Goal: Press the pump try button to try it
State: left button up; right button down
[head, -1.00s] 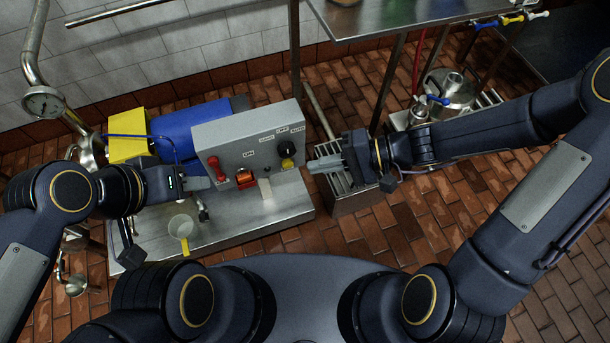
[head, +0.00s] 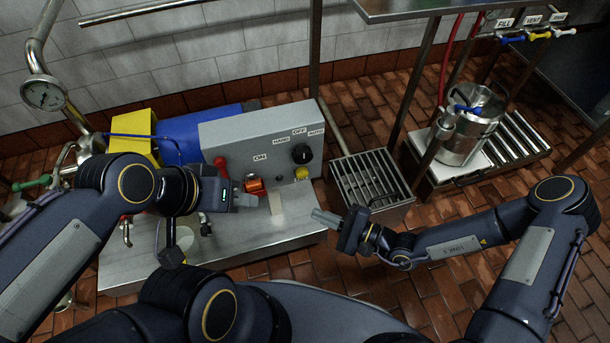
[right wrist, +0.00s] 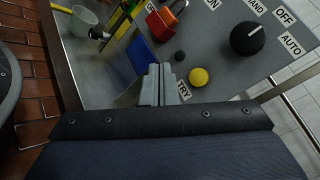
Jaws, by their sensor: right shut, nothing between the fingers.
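The grey pump panel (head: 255,130) stands on a steel bench. Its yellow button (head: 302,173) sits below the black selector knob (head: 302,153). In the right wrist view the yellow button (right wrist: 199,77) is just right of my right fingers, beside a TRY label (right wrist: 184,91). My right gripper (head: 316,214) is shut and empty, in front of the panel and apart from the button. My left gripper (head: 254,201) is in front of the panel's left part, near the orange-red padlock (head: 255,186); its jaw opening is unclear.
A red handle (head: 221,165) is left on the panel. A grated drain (head: 368,180) lies right of the bench. A metal vessel (head: 468,130) stands further right. A pale cup (right wrist: 83,19) shows in the right wrist view.

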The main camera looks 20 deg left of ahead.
aim_at(298, 177)
jog(key=w+a+b, duration=0.2)
jog(key=w+a, duration=0.3)
jog(key=w, duration=0.2)
jog(key=shift+w, duration=0.15)
jog(key=shift+w, duration=0.1)
dwell(2.1)
jog(key=shift+w+a, duration=0.2)
jog(key=shift+w, duration=0.05)
jog(key=shift+w+a+b, duration=0.3)
jog(key=shift+w+b, duration=0.1)
dwell(0.8)
dwell(0.3)
jog(key=shift+s+d+p, duration=0.45)
jog(key=shift+s+d, duration=0.1)
jog(key=shift+s, duration=0.2)
